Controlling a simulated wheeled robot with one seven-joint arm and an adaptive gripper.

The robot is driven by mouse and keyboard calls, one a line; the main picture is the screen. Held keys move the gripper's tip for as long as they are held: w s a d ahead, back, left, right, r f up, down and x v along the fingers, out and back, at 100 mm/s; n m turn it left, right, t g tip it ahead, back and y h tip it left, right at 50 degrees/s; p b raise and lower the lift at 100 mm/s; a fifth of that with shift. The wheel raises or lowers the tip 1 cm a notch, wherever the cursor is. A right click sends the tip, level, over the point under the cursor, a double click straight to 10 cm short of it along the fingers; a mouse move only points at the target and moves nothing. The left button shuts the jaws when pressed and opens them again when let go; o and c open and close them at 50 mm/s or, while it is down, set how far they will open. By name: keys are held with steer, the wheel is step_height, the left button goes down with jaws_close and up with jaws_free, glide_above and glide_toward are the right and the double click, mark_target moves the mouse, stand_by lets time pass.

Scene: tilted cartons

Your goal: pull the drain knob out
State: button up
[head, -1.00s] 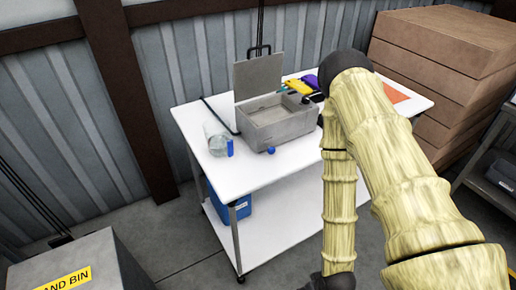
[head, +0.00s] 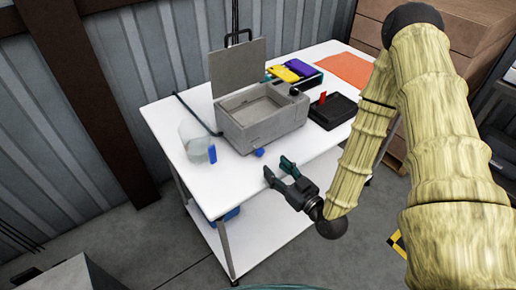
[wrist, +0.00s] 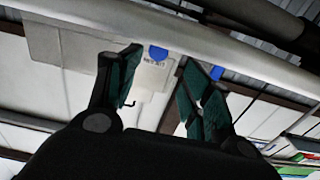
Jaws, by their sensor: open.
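The drain knob (head: 258,152) is a small blue knob low on the front of a grey open-lidded box (head: 262,120) on the white table. My gripper (head: 278,168) is open and empty at the table's front edge, to the right of the knob and apart from it. Its dark green fingers point back and left toward the table. In the wrist view, which looks upside down, the blue knob (wrist: 157,53) shows between the open fingers, partly cut off by a pale band that looks like the table edge.
A clear jar (head: 193,139) with a blue cap (head: 212,154) lies left of the box. A black tray (head: 332,111) with a red piece stands right of it, with yellow and purple items (head: 296,70) behind. The table (head: 220,190) is bare in front.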

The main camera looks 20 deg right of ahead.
mark_target(261, 153)
steer(key=shift+w+a+r+p, duration=0.1)
steer(key=shift+w+p, duration=0.1)
steer(key=shift+w, duration=0.2)
steer(key=shift+w+a+r+p, duration=0.1)
steer(key=shift+w+p, duration=0.05)
steer(key=shift+w, duration=0.2)
steer(key=p+x, duration=0.2)
steer(key=x, duration=0.5)
steer(key=shift+d+f, duration=0.15)
steer(key=shift+w+a+f, duration=0.1)
steer(key=shift+w+a, duration=0.15)
steer(key=shift+w, duration=0.3)
steer(key=shift+c, duration=0.5)
jaws_close()
